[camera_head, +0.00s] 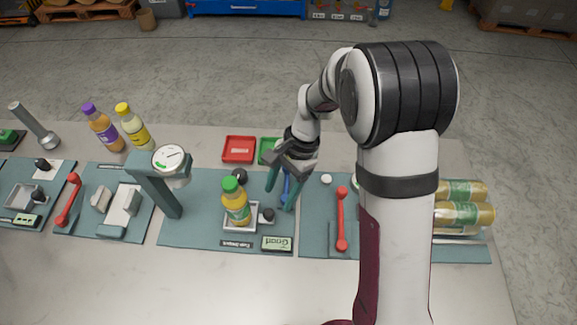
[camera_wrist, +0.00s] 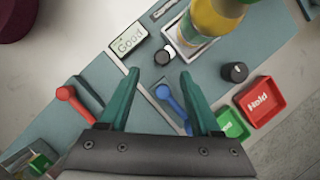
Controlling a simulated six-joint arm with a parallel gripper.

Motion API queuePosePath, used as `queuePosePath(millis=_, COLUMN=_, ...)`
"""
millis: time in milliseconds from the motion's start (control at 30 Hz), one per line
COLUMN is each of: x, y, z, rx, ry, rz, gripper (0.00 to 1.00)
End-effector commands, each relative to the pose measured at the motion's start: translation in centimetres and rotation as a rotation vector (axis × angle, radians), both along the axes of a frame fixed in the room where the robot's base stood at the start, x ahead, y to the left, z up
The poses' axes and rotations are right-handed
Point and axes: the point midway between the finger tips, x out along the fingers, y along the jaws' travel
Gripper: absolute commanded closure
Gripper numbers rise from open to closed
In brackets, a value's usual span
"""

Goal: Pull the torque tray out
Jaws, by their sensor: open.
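The torque tray (camera_head: 240,230) is a small pale tray on the middle teal mat, under the dial gauge station. A yellow bottle with a green cap (camera_head: 238,205) stands upright in it. A dark knob (camera_head: 267,215) sits at its right side. In the wrist view, the tray's rim (camera_wrist: 192,48) shows at the top and the knob (camera_wrist: 163,56) lies just ahead of the fingertips. My gripper (camera_head: 281,196) is open and empty, right of the tray and above the mat. Its spread fingers (camera_wrist: 161,77) touch nothing that I can make out.
A blue lever (camera_wrist: 172,100) lies below and between my fingers. A red lever (camera_head: 341,220) stands to the right. The dial gauge (camera_head: 170,160) rises at left. Red (camera_head: 239,149) and green bins sit behind. A "Good" sign (camera_head: 277,244) lies in front. The front table is clear.

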Motion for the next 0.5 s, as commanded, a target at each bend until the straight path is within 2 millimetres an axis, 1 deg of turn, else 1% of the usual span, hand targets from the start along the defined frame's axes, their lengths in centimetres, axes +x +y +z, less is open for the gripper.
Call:
queuePosePath(millis=33, x=0.6, y=-0.4, z=1.6, rx=0.002, ry=-0.008, rz=-0.002, gripper=0.35)
queuePosePath(millis=100, x=1.2, y=-1.1, z=3.7, rx=0.001, ry=-0.006, rz=-0.001, gripper=0.35)
queuePosePath(millis=200, x=1.9, y=-1.8, z=6.2, rx=0.000, ry=-0.006, rz=-0.001, gripper=0.35)
queuePosePath(millis=333, x=2.5, y=-2.4, z=8.3, rx=0.000, ry=-0.003, rz=0.000, gripper=0.35)
queuePosePath(millis=400, x=2.6, y=-2.6, z=8.9, rx=-0.001, ry=-0.002, rz=0.001, gripper=0.35)
queuePosePath(millis=500, x=2.7, y=-2.7, z=9.2, rx=0.000, ry=0.000, rz=0.000, gripper=0.35)
